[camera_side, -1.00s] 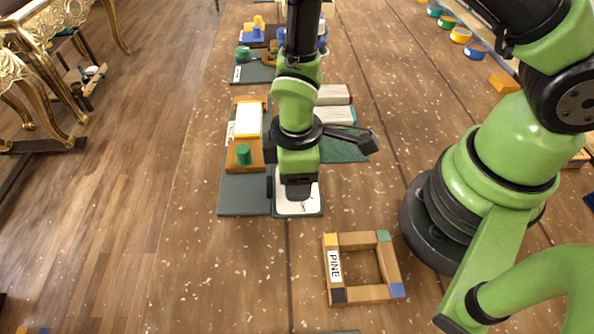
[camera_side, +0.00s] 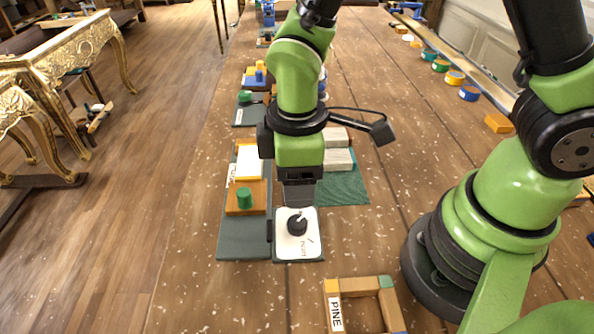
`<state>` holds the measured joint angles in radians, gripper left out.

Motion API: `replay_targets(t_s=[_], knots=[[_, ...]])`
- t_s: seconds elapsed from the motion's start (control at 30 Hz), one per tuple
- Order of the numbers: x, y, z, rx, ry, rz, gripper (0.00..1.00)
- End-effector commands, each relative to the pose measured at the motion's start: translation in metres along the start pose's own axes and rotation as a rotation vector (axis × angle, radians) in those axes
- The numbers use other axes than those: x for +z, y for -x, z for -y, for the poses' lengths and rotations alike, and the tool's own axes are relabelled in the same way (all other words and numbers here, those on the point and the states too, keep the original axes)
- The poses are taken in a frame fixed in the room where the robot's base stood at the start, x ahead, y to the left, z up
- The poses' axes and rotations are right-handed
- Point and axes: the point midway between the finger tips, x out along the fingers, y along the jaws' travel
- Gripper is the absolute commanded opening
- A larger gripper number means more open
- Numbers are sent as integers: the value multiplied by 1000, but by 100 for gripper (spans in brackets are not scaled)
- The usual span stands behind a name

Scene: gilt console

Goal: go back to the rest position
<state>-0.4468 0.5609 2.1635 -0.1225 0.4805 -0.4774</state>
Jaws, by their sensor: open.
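My gripper (camera_side: 299,192) points down above a white plate (camera_side: 287,246) with a round black knob (camera_side: 297,224) on it.
Left of the plate is a green board (camera_side: 228,240) with an orange block and a green peg (camera_side: 244,198). A wooden frame marked PINE (camera_side: 357,285) lies in front. Coloured tape rolls (camera_side: 469,93) line the right edge. Bare tabletop shows at front left.

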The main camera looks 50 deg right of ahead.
Motion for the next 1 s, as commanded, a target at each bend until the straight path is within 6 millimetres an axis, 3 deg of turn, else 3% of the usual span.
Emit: replay_targets(t_s=[0.47, 0.57, 0.67, 0.8, 1.0], knots=[[1, 12, -2, 4, -28, -16, 60], [4, 33, -9, 13, -113, -64, 60], [15, 68, -17, 23, -260, -142, 60], [40, 116, -24, 28, -498, -273, 60], [83, 168, -17, 12, -813, -465, 60]])
